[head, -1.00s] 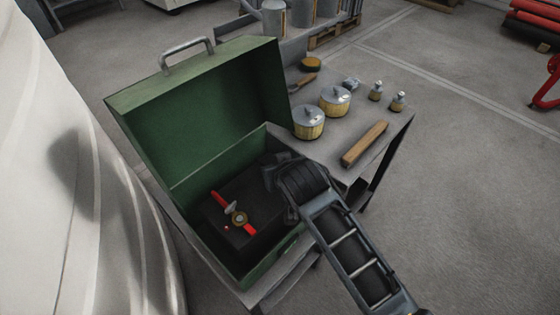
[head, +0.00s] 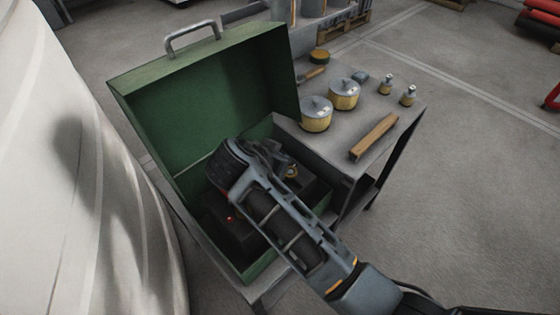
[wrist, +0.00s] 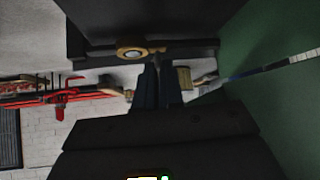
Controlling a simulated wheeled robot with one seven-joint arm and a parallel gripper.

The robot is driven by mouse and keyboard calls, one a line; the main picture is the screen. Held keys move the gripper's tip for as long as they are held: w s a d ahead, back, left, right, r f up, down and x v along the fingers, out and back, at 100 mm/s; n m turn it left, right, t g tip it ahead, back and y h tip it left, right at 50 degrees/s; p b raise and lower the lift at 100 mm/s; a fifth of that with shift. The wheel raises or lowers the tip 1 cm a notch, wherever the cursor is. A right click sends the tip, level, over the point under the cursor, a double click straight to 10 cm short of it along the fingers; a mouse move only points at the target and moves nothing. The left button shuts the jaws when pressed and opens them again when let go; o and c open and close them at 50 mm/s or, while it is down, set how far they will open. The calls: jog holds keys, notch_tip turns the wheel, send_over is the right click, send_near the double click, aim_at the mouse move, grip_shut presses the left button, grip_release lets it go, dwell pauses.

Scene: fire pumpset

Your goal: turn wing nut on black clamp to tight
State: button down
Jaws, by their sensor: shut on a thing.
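The black clamp is a dark bar (wrist: 195,46) with a brass ring (wrist: 132,51), at the top of the wrist view. In the head view its brass ring (head: 292,171) shows beside my gripper (head: 280,163), above the black block (head: 225,235) in the green toolbox. In the wrist view my gripper (wrist: 158,75) has its dark fingers close together on the narrow grey wing nut (wrist: 157,63), just below the bar. The wing nut is mostly hidden by the fingers, so its angle cannot be told. My arm covers much of the block in the head view.
The green toolbox (head: 150,95) stands open, its lid raised behind my gripper. On the grey table (head: 345,115) are two lidded pots (head: 344,94), a wooden bar (head: 374,136) and small weights (head: 408,95). A small red spot (head: 230,218) shows on the block.

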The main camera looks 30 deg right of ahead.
jog(key=shift+a+f+m+g, duration=0.1)
jog(key=shift+m+g, duration=0.2)
jog(key=shift+m, duration=0.1)
jog(key=c, duration=1.3)
grip_release()
jog(key=shift+o, duration=0.2)
jog(key=v, duration=0.7)
jog(key=shift+a+r, duration=0.25)
jog(key=shift+a, duration=0.05)
jog(key=shift+s, duration=0.2)
